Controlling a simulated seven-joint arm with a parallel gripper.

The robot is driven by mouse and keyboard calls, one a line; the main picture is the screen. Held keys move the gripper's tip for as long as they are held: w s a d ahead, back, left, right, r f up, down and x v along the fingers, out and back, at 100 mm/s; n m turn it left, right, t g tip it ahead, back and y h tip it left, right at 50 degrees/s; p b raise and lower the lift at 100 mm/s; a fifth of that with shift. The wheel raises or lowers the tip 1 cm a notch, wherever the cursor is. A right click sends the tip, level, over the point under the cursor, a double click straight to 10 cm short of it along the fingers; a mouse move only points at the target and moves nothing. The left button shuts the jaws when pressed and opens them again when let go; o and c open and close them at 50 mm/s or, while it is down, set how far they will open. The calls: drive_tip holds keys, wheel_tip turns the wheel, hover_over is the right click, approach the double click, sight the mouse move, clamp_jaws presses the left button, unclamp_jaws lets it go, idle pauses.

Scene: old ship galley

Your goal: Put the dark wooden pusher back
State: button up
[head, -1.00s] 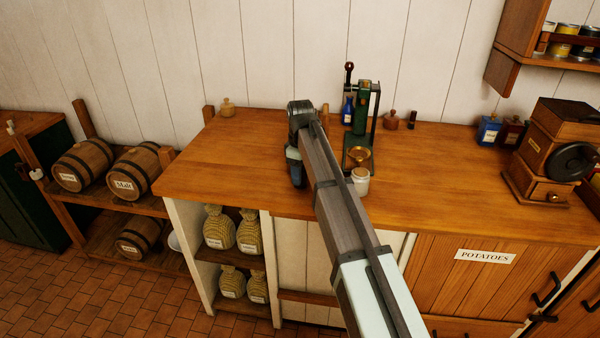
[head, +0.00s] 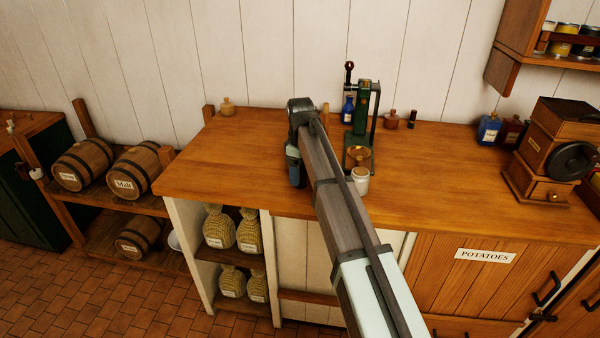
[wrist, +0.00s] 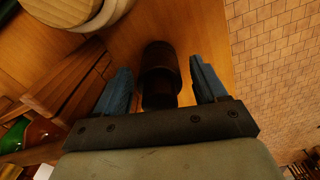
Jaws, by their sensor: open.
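In the wrist view, a dark, stepped cylinder (wrist: 160,72), which looks like the dark wooden pusher, is between the two blue fingers of my gripper (wrist: 159,88). The jaws are open, with a visible gap on each side of it. In the head view, my gripper (head: 294,168) points down over the counter's front part, left of the white jar; the cylinder between the fingers is hidden there. Another small dark cylinder (head: 412,119) stands at the back of the counter, right of the green press; I cannot tell its kind.
The wooden counter (head: 220,165) is clear to the left of my gripper. The white jar (head: 361,182) and the green press (head: 360,115) stand close on the right. A blue bottle (head: 347,110) is behind. A box grinder (head: 552,150) stands far right.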

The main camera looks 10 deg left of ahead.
wheel_tip(320, 180, up, 12)
drive_tip(key=shift+f, duration=0.2)
drive_tip(key=shift+o, duration=0.3)
drive_tip(key=shift+o, duration=0.9)
drive_tip(key=shift+w+d, duration=0.1)
drive_tip(key=shift+d, duration=0.1)
drive_tip(key=shift+o, duration=1.4)
drive_tip(key=shift+w+d+r, duration=0.9)
drive_tip(key=shift+d+r, duration=0.05)
drive_tip(key=shift+m+t, duration=0.3)
drive_tip(key=shift+m, duration=0.1)
drive_tip(key=w+r, duration=0.1)
drive_tip(key=w, duration=0.1)
drive_tip(key=w+r, duration=0.1)
drive_tip(key=r, duration=0.1)
drive_tip(key=w+r, duration=0.1)
drive_tip(key=w, duration=0.1)
drive_tip(key=shift+w+d+r, duration=0.25)
drive_tip(key=shift+w+d, duration=0.1)
drive_tip(key=w+a+r+n, duration=0.1)
drive_tip(key=w+a+r, duration=0.1)
drive_tip(key=w+r, duration=0.85)
drive_tip(key=f+n, duration=0.1)
drive_tip(key=f, duration=0.6)
drive_tip(key=w+f+n, duration=0.1)
drive_tip(key=f, duration=0.3)
drive_tip(key=shift+d+f+n, duration=0.3)
